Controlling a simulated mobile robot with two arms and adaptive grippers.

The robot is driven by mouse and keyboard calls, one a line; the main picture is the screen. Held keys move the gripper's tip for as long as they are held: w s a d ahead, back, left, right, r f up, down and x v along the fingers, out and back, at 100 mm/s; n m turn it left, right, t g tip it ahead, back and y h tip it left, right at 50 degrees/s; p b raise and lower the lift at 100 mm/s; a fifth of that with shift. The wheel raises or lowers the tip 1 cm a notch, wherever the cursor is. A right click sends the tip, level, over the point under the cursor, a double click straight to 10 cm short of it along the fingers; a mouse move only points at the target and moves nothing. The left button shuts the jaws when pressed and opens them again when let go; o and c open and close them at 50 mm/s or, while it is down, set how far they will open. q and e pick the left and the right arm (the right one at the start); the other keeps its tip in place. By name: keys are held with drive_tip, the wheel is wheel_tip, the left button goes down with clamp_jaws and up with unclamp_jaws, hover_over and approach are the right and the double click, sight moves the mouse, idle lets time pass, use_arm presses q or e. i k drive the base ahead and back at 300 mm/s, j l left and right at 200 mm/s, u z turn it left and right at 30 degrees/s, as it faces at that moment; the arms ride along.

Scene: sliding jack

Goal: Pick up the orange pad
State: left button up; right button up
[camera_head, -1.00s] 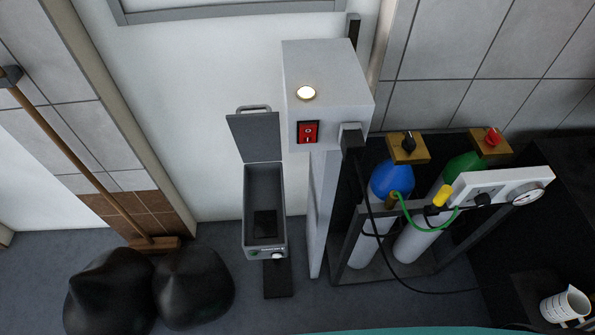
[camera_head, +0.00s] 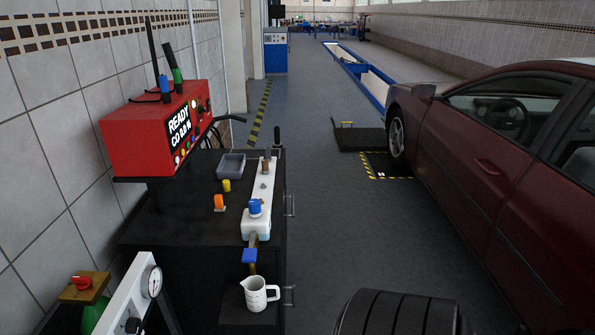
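A small orange piece, which looks like the orange pad (camera_head: 219,202), stands on the black bench top (camera_head: 190,230), left of the long white device. It is small in this view, so its exact shape is hard to tell. Neither of my grippers shows in the head view.
A yellow piece (camera_head: 227,185), a grey tray (camera_head: 231,166) and a white device with a blue knob (camera_head: 254,223) are near it. A red box (camera_head: 150,130) stands at left. A white jug (camera_head: 258,294) sits lower.

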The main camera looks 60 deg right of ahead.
sight(218, 200)
drive_tip(key=z, duration=1.5)
drive_tip(key=u, duration=2.15)
drive_tip(key=z, duration=2.15)
drive_tip(key=i+l+u, duration=0.1)
drive_tip(key=i+l, duration=0.15)
drive_tip(key=i+l+u, duration=0.1)
drive_tip(key=i+l, duration=0.15)
drive_tip(key=l, duration=0.15)
drive_tip(key=i+l+u, duration=0.1)
drive_tip(key=i+l, duration=0.15)
drive_tip(key=l, duration=0.15)
